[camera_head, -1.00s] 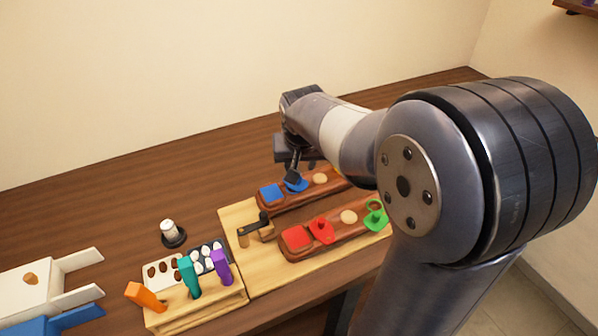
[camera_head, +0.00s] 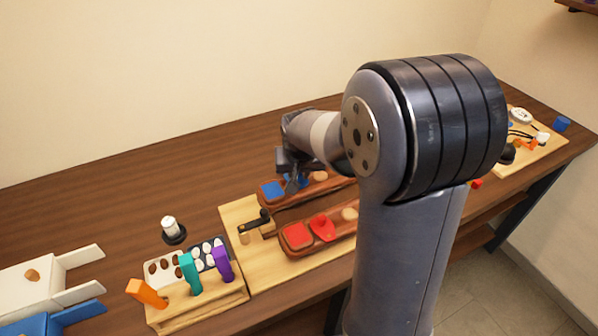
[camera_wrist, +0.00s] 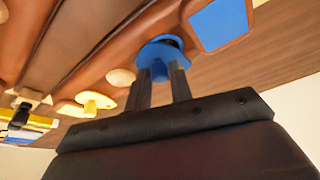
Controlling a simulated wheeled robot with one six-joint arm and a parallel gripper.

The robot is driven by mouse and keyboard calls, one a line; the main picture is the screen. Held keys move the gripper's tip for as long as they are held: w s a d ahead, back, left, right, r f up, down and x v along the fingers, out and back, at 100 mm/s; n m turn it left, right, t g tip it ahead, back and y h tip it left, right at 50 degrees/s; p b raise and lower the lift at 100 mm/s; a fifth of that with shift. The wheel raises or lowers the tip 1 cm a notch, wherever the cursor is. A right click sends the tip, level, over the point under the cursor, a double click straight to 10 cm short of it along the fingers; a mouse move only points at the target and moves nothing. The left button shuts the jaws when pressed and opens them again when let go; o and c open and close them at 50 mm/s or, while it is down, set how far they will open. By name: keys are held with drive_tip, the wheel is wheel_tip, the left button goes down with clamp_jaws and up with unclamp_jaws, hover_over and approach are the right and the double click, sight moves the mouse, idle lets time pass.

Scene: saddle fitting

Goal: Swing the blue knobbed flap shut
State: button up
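The blue knobbed flap (camera_wrist: 160,52) lies on the dark red-brown wooden rail, beside a blue square (camera_wrist: 221,22). A dark round opening shows partly uncovered at its edge in the wrist view. My gripper (camera_wrist: 160,70) is over the flap with its two fingers apart, and the blue knob appears between the fingertips. I cannot tell whether either finger touches it. In the head view my gripper (camera_head: 294,186) covers much of the flap (camera_head: 303,180), and the blue square (camera_head: 272,190) shows to its left.
A nearer rail carries a red square (camera_head: 298,236), a red flap (camera_head: 322,228) and a beige disc (camera_head: 350,214). A black-handled latch (camera_head: 256,222) stands left of the rails. A rack (camera_head: 205,300) with coloured handles is at front left. The table behind the rails is clear.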

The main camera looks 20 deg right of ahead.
clamp_jaws()
drive_tip(key=shift+a, duration=0.1)
drive_tip(key=m+b, duration=0.1)
drive_tip(key=m+h+b, duration=0.1)
drive_tip(key=shift+s+a+f+m+b, duration=0.2)
drive_tip(key=shift+a+m+b, duration=0.1)
drive_tip(key=shift+a+m, duration=0.1)
drive_tip(key=shift+a+r+m+g+h+b, duration=0.15)
drive_tip(key=shift+m+h+b, duration=0.1)
drive_tip(key=shift+m+b, duration=0.25)
drive_tip(key=shift+a+r+m+g+h+b, duration=0.15)
drive_tip(key=shift+m+h+b, duration=0.15)
drive_tip(key=shift+m, duration=0.4)
drive_tip(key=shift+f, duration=0.1)
drive_tip(key=shift+o, duration=2)
unclamp_jaws()
drive_tip(key=shift+s, duration=0.1)
